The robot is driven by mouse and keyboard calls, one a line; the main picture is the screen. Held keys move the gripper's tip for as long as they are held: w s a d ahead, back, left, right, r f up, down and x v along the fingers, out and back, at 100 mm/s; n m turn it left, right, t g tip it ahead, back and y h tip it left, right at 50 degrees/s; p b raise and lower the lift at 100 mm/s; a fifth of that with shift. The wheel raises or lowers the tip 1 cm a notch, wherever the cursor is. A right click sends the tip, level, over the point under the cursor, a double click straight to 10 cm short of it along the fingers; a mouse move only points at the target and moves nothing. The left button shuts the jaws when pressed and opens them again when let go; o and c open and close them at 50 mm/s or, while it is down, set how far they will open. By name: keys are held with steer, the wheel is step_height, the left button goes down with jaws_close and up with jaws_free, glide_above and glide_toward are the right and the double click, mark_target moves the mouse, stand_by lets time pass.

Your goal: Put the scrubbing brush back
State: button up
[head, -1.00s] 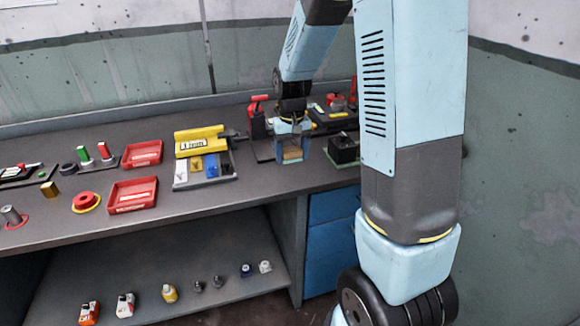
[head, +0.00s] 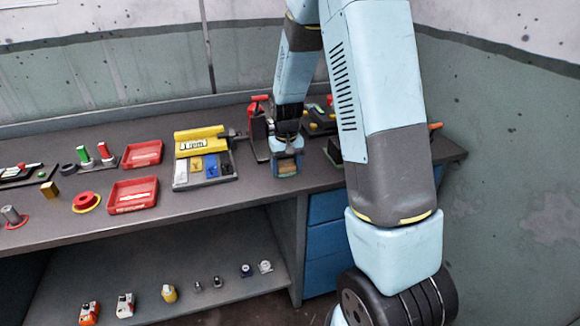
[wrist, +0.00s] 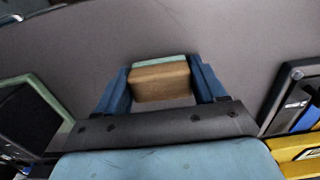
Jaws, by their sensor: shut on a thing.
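The scrubbing brush looks like a tan wooden block (wrist: 160,82) with a pale green strip along its far edge. My gripper (wrist: 163,86) is shut on it, with one blue finger on each side. In the head view the tan block (head: 287,167) shows low between the fingers of my gripper (head: 286,163), near the front of the bench above the blue drawers. Its underside is hidden, so I cannot tell whether it touches the bench.
The yellow-backed rack (head: 200,140) with coloured blocks is left of my gripper. A red-topped fixture (head: 257,125) stands behind it. A pale-green-edged dark holder (wrist: 35,112) is at the wrist view's left. Red trays (head: 133,195) lie farther left; the bench front between is clear.

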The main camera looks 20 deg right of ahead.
mark_target(286, 165)
steer(key=o, duration=1)
steer(key=shift+f, duration=0.1)
step_height(286, 165, up, 12)
steer(key=s+r+t, duration=0.3)
steer(key=s+r, duration=1)
steer(key=s+r+t, duration=0.1)
steer(key=s, duration=0.4)
steer(key=s+d+r, duration=0.1)
steer(key=s, duration=0.4)
steer(key=s+r+t, duration=0.1)
steer(key=s, duration=0.4)
steer(key=shift+d+r+t, duration=0.15)
steer(key=shift+r+t, duration=0.05)
steer(key=shift+t, duration=0.1)
